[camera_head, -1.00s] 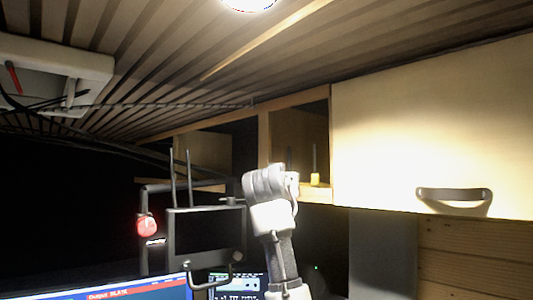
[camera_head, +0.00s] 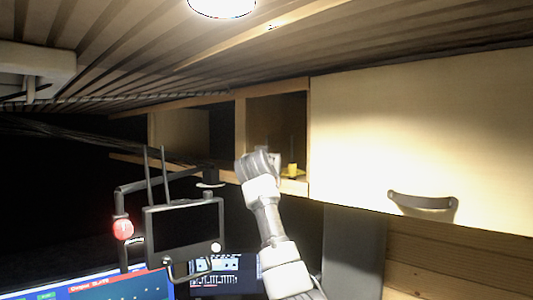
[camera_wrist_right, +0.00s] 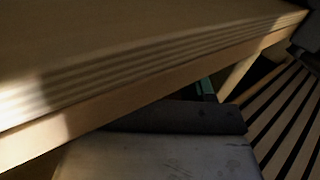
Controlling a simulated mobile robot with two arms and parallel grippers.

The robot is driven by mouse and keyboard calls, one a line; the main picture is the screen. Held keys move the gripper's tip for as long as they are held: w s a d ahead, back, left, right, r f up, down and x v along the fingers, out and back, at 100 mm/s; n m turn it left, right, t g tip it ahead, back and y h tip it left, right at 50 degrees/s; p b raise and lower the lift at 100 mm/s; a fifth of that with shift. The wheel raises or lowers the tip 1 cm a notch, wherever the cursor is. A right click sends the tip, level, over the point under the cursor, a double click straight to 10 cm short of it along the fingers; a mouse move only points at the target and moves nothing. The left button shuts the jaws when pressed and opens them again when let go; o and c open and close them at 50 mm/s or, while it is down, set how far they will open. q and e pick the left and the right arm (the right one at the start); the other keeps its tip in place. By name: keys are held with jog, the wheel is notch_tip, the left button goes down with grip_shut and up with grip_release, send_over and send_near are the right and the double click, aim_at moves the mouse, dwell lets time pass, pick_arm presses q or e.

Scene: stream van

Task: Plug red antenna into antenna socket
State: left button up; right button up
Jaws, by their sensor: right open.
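I cannot make out a red antenna in either current view. A small yellow piece with a thin dark upright rod (camera_head: 292,170) stands in the open cubby. My right arm rises from the bottom of the head view, and its gripper (camera_head: 273,157) is by the cubby opening, just left of the yellow piece. The gripper is open, mostly hidden behind its own wrist, and the fingertips are not clear. I cannot identify the antenna socket. My left gripper is not in view.
A black monitor (camera_head: 184,232) with two thin black rods stands left of my arm, beside a red round knob (camera_head: 122,229). Lit screens are below. A closed cabinet door (camera_head: 420,135) with a handle fills the right. A white fixture (camera_head: 40,62) hangs at upper left.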

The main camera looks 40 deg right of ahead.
jog(key=shift+w+d+f, duration=0.1)
jog(key=shift+w+d, duration=0.05)
jog(key=shift+d, duration=0.15)
jog(key=shift+a, duration=0.15)
jog(key=c, duration=0.3)
grip_shut()
